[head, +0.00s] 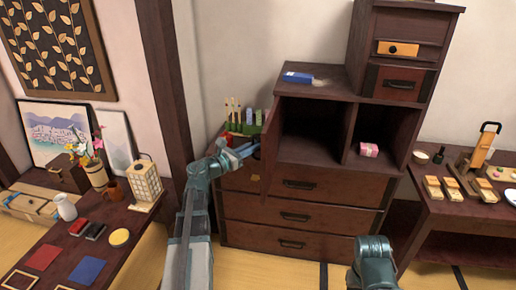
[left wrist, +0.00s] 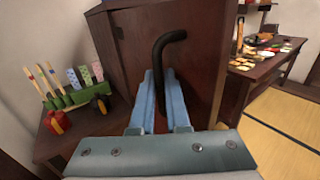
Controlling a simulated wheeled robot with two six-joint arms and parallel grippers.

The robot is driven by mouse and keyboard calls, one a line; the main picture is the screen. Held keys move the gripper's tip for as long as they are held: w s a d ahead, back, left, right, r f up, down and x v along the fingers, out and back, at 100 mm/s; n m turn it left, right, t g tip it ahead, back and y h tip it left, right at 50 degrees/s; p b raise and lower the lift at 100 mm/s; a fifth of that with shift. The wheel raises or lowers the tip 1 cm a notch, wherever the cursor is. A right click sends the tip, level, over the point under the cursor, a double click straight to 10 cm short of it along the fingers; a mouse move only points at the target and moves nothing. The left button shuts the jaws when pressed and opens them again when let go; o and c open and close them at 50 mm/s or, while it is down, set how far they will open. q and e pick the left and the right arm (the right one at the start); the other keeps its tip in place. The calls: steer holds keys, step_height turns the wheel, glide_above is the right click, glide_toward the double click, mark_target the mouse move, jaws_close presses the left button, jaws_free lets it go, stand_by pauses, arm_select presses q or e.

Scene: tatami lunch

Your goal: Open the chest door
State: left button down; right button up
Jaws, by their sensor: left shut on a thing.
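The dark wooden chest (head: 311,215) stands against the back wall. Its door (head: 269,155) is swung out at the left of the open compartment and shows nearly edge-on; its face fills the middle of the left wrist view (left wrist: 205,65). My left gripper (head: 247,151) is at the door's outer side. In the left wrist view its blue fingers (left wrist: 160,98) are shut on the black, bent door handle (left wrist: 160,60). The compartment (head: 308,132) behind the door looks dark and empty. A teal part of my right arm shows at the bottom; its gripper is out of view.
A green holder with colored sticks (head: 244,124) stands left of the door, close to my left gripper. Low tables (head: 133,226) (head: 450,205) flank the chest.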

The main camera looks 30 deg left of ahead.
arm_select(q)
steer(key=shift+w+a, duration=0.1)
steer(key=shift+a, duration=0.05)
steer(key=c, duration=1.2)
jaws_free()
steer(key=shift+w, duration=0.1)
steer(key=v, duration=1.3)
steer(key=shift+s, duration=0.45)
steer(key=shift+w, duration=0.1)
